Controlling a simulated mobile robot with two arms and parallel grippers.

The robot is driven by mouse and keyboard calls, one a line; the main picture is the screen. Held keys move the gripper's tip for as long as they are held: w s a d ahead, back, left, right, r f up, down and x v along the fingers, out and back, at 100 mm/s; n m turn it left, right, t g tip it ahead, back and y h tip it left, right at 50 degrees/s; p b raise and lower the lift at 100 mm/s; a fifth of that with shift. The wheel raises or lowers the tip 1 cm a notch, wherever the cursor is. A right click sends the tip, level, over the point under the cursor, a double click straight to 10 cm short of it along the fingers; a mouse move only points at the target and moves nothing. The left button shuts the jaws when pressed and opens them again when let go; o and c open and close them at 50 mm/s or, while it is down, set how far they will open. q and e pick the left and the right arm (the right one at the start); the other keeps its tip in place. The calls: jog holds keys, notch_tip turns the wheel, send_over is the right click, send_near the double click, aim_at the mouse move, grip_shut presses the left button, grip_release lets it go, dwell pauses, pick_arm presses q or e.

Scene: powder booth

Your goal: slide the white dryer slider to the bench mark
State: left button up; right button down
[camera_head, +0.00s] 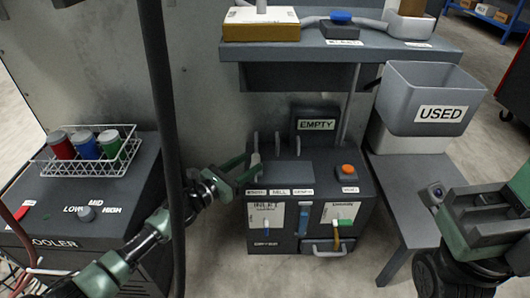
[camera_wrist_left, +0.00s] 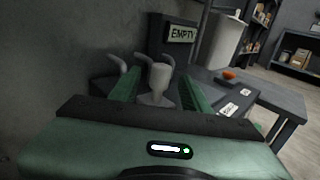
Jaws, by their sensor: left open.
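The panel box (camera_head: 318,185) stands in the middle of the head view, with several upright handles on its top behind a row of small labels. The leftmost handle, which is white (camera_head: 255,161), I take for the dryer slider; its label is too small to read surely. My left gripper (camera_head: 250,169) is open at this handle. In the left wrist view the white flared handle (camera_wrist_left: 159,78) stands between the two green fingers, with gaps beside it. Two greyer handles (camera_head: 277,145) stand to its right. My right gripper (camera_head: 485,222) is at the right edge, its fingertips unclear. I cannot make out a bench mark.
An orange button (camera_head: 347,169) sits on the box's right. A shelf (camera_head: 340,48) overhangs behind. An EMPTY sign (camera_head: 316,125) stands at the back. A grey USED bin (camera_head: 425,95) is at right, above a side table (camera_head: 415,185). A wire basket with cans (camera_head: 95,150) is left.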

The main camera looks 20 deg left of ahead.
pick_arm(q)
jog(key=b+x, duration=0.2)
jog(key=x, duration=0.4)
jog(key=shift+w+d, duration=0.2)
jog(key=shift+w, duration=0.15)
grip_shut()
dwell(1.1)
